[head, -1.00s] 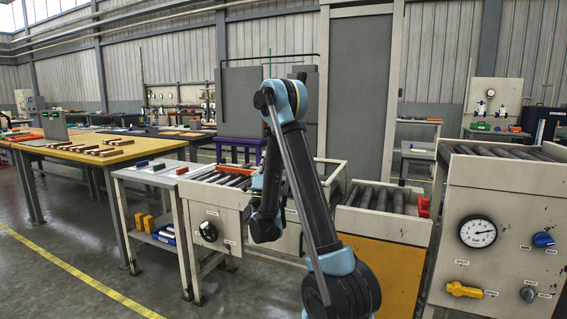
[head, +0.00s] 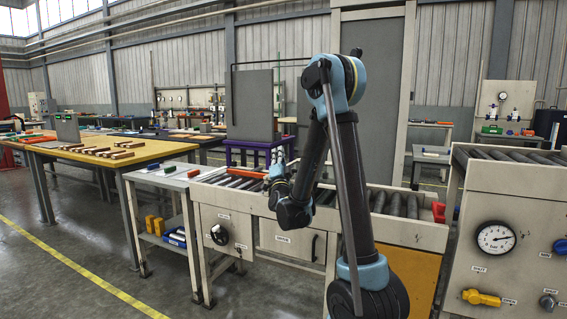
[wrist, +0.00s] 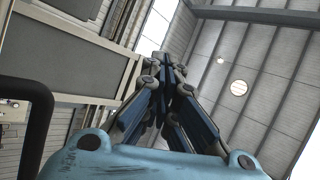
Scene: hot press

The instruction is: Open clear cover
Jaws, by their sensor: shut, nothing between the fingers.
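My gripper (wrist: 172,75) is shut and empty in the wrist view, its fingertips together and a grey panel and the ceiling behind them. In the head view it is small (head: 281,157), pointing up just left of my forearm, in front of the purple stand (head: 240,145). A dark grey upright panel (head: 250,105) stands above that stand, left of my gripper. I cannot make out a clear cover for certain. A dark curved bar (wrist: 42,110) shows at the left of the wrist view, apart from the fingers. My arm hides part of the area behind it.
A roller conveyor (head: 400,205) runs in front of and right of my arm. A cabinet with a gauge (head: 496,238) stands at the right. A wooden table (head: 150,155) and a small white table (head: 160,175) are at the left. The floor at lower left is clear.

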